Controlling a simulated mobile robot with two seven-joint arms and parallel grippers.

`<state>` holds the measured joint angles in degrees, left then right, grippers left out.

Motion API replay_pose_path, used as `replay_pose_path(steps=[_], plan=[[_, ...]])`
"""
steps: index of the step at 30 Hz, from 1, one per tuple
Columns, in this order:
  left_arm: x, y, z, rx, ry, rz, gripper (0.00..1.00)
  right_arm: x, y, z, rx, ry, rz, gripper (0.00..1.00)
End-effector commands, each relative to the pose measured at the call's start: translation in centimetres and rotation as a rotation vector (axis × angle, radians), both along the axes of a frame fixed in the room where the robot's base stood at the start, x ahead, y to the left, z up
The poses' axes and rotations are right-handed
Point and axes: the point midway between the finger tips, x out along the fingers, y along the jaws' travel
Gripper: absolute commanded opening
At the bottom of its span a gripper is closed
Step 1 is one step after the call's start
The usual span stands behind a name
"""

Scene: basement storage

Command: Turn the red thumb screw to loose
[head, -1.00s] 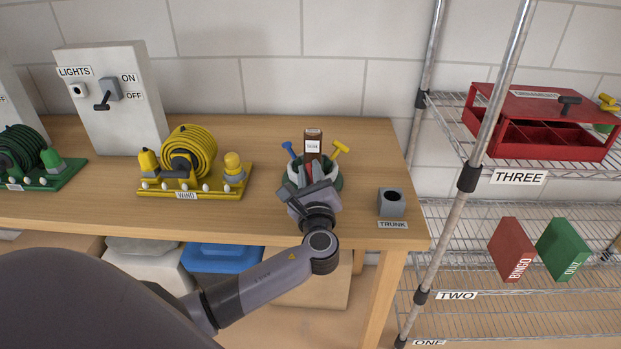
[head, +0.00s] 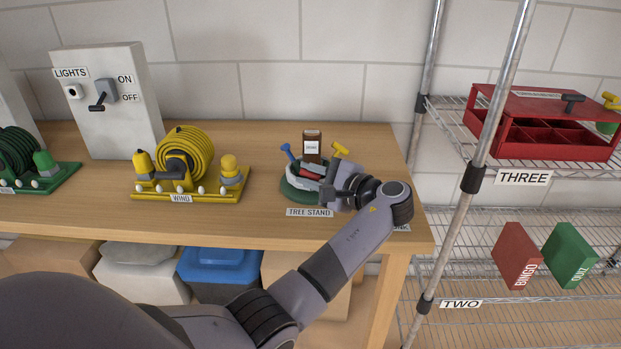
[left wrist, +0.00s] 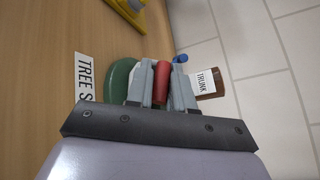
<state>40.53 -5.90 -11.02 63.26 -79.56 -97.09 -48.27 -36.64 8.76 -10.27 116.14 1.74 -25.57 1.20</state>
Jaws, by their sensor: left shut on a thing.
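The tree stand is a round green base (head: 297,193) with a light ring, near the bench's front right; its green edge also shows in the left wrist view (left wrist: 121,80). Blue (head: 290,150) and yellow (head: 340,149) thumb screws stick up from it. A brown trunk (head: 312,149) with a white label stands upright in it. The red thumb screw (left wrist: 161,82) lies between the fingers of my left gripper (left wrist: 163,88). That gripper (head: 322,177) is shut on it, reaching in from the stand's right side. The screw's threaded end is hidden. My right gripper is out of view.
A "TREE STAND" label (head: 310,212) lies in front of the stand. A yellow hose reel (head: 187,153) on its base stands to the left, by a lights switch box (head: 108,120). Wire shelving (head: 495,225) stands to the right. The bench between reel and stand is clear.

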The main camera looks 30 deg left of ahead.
Motion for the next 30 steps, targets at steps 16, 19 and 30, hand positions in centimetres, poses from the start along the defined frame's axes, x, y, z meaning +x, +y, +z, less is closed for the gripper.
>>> replay_pose_path(steps=[16,19,30], plan=[[0.04,0.02,0.00,-0.146,-0.091,0.217,0.00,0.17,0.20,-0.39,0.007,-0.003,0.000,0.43],[0.04,0.03,0.02,-0.154,-0.096,0.229,0.00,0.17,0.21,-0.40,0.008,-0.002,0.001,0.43],[0.03,0.07,0.00,-0.157,-0.099,0.235,0.00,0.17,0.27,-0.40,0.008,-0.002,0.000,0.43]])
